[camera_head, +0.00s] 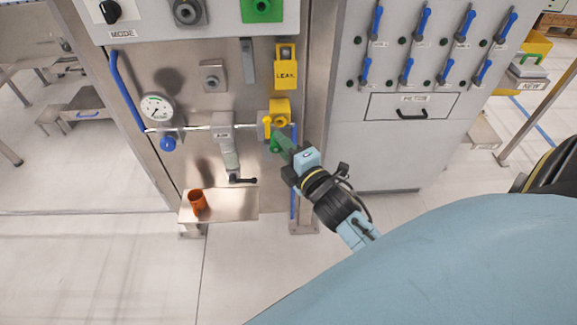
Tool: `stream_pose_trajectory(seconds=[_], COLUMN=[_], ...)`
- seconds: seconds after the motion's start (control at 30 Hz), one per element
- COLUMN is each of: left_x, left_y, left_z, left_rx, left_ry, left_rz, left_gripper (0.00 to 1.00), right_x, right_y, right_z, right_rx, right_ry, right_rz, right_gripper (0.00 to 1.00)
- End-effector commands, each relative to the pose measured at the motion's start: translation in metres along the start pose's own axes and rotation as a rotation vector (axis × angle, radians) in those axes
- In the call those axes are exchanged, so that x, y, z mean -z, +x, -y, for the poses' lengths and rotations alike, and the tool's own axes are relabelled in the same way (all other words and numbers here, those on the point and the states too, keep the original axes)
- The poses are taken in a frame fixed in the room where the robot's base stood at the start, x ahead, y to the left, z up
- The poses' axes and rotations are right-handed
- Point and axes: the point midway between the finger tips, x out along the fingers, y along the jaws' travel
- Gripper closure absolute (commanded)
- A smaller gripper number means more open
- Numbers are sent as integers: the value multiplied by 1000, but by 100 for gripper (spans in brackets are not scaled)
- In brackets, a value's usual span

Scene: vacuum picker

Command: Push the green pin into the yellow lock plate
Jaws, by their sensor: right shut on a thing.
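The yellow lock plate (279,107) is on the steel panel, below a yellow tag marked LEAK. A yellow pin-like part (267,124) hangs at its left side. The green pin (274,147) shows just below the plate, partly hidden by my fingers. My right gripper (279,143) reaches up from the lower right, with its fingers shut on the green pin right under the plate. Whether the pin touches the plate or enters it is too small to tell. My left gripper is not in view.
A pressure gauge (157,107) and a thin pipe run left of the plate. A valve with a black handle (240,179) hangs below the pipe. An orange cup (197,201) stands on a steel shelf (235,204). A grey cabinet with blue levers (420,110) stands at right.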

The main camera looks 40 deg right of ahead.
Motion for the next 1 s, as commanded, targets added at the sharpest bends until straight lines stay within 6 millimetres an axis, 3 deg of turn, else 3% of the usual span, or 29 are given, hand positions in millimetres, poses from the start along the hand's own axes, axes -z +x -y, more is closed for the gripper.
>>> stream_pose_trajectory(seconds=[0.03, 0.23, 0.47, 0.77, 1.0], left_x=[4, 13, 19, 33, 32], left_y=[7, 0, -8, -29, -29], left_z=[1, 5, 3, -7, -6], left_rx=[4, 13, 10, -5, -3], left_ry=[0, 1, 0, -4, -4], left_rz=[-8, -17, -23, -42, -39], left_gripper=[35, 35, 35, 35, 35], right_x=[-4, -12, -18, -31, -39], right_y=[0, 0, 7, 31, 46], right_z=[20, 42, 44, 44, 42], right_rx=[1, 0, -1, -2, -1], right_ry=[2, 6, 6, 4, 7], right_rz=[4, 11, 12, 11, 11], right_gripper=[100, 100, 100, 100, 100])
